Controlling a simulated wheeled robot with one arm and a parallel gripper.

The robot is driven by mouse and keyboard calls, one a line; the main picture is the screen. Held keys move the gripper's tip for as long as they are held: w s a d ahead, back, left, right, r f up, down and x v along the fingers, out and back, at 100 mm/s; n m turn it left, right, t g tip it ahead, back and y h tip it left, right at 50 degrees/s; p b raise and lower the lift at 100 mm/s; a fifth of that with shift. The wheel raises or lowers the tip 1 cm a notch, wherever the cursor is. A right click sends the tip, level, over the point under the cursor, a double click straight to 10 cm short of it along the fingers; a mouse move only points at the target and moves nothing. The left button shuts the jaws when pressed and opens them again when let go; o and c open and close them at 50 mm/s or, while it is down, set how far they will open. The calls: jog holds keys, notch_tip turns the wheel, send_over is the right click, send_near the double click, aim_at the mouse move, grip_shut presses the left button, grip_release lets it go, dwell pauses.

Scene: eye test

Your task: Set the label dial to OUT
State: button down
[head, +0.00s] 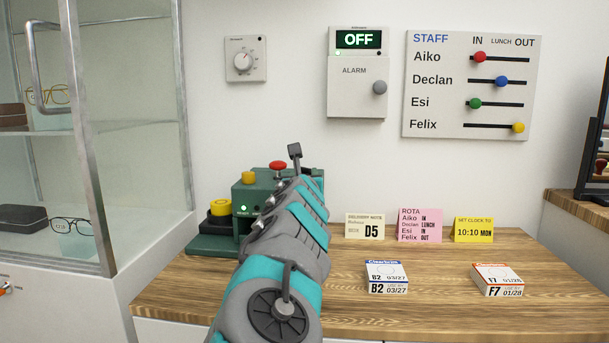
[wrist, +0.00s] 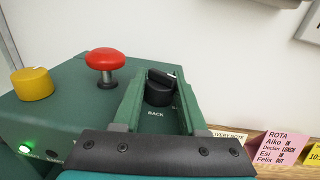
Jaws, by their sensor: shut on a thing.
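The label dial (wrist: 158,93) is a black knob on top of the green machine (wrist: 75,110), in the wrist view. A pale mark shows at the upper right of its grip. The word BACK is printed on the near side of the dial; I cannot read OUT anywhere around it. My gripper (wrist: 161,80) has one finger on each side of the dial and is shut on it. In the head view the green machine (head: 247,195) stands at the left of the counter, and my arm hides the dial and the gripper.
A red mushroom button (wrist: 105,60) and a yellow knob (wrist: 32,84) stand left of the dial. A green light (wrist: 25,150) is lit. Cards, including the pink rota (head: 420,226), and boxes (head: 386,277) stand right on the counter (head: 440,292). A glass cabinet (head: 105,160) is left.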

jog(key=shift+d+f+n+y+b, duration=0.15)
jog(key=shift+n+y+b, duration=0.35)
jog(key=shift+b, duration=1.3)
jog(key=shift+f+y+b, duration=0.15)
jog(key=shift+y+b, duration=0.35)
jog(key=shift+b, duration=0.1)
jog(key=n+y+b, duration=0.2)
jog(key=y+b, duration=0.1)
jog(key=b, duration=0.2)
jog(key=shift+g, duration=0.4)
jog(key=shift+n+g+y+b, duration=0.4)
jog(key=shift+n+y+b, duration=0.4)
jog(key=shift+y+b, duration=0.3)
jog(key=n+g+y+b, duration=0.1)
jog(key=n+g+y, duration=0.1)
jog(key=y, duration=0.1)
jog(key=shift+r+b, duration=0.2)
jog(key=shift+b, duration=0.15)
jog(key=shift+r+n+g+y, duration=0.1)
jog(key=shift+n+g+y, duration=0.35)
jog(key=shift+n, duration=0.25)
jog(key=shift+r+n+g+y, duration=0.1)
jog(key=shift+n+g+y, duration=0.7)
jog(key=shift+g+y, duration=0.2)
jog(key=shift+n+g+y+p, duration=0.6)
jog(key=shift+n+g+y, duration=0.05)
jog(key=shift+n+g, duration=0.1)
jog(key=shift+a+n+g+y, duration=0.25)
jog(key=shift+g+y, duration=0.05)
jog(key=shift+g, duration=0.2)
